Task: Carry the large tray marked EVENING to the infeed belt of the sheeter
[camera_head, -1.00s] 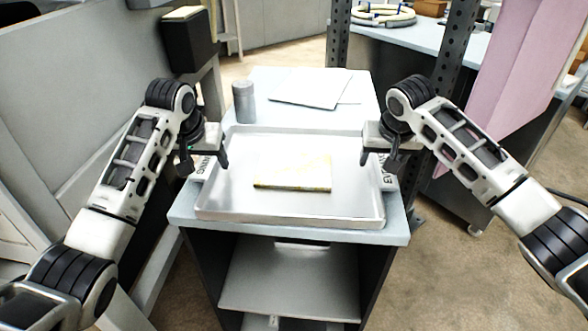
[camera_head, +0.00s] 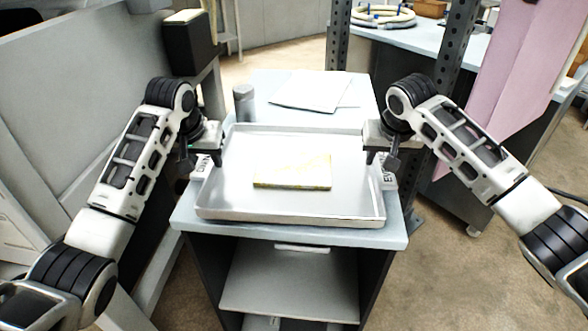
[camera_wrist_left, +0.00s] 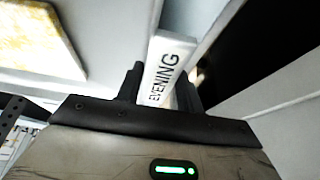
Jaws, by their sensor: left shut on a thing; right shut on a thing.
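The large tray (camera_head: 290,214) is a shallow silver metal pan over the light grey top of a small cabinet. A flat yellowish slab (camera_head: 292,172) lies in it. My left gripper (camera_head: 205,162) is shut on the tray's left side, at a white grip marked EVENING, seen between the fingers in the left wrist view (camera_wrist_left: 165,70). My right gripper (camera_head: 381,161) is shut on the right side, at a similar marked white grip (camera_head: 389,178). The tray looks level; whether it is just clear of the cabinet top is hard to tell. The sheeter's infeed belt cannot be identified.
Behind the tray on the cabinet top (camera_head: 352,118) are a grey canister (camera_head: 243,103) and papers (camera_head: 310,88). A grey panelled structure (camera_head: 70,100) stands left. A dark perforated post (camera_head: 450,75) and pink sheet (camera_head: 515,70) stand right. Floor shows at lower right.

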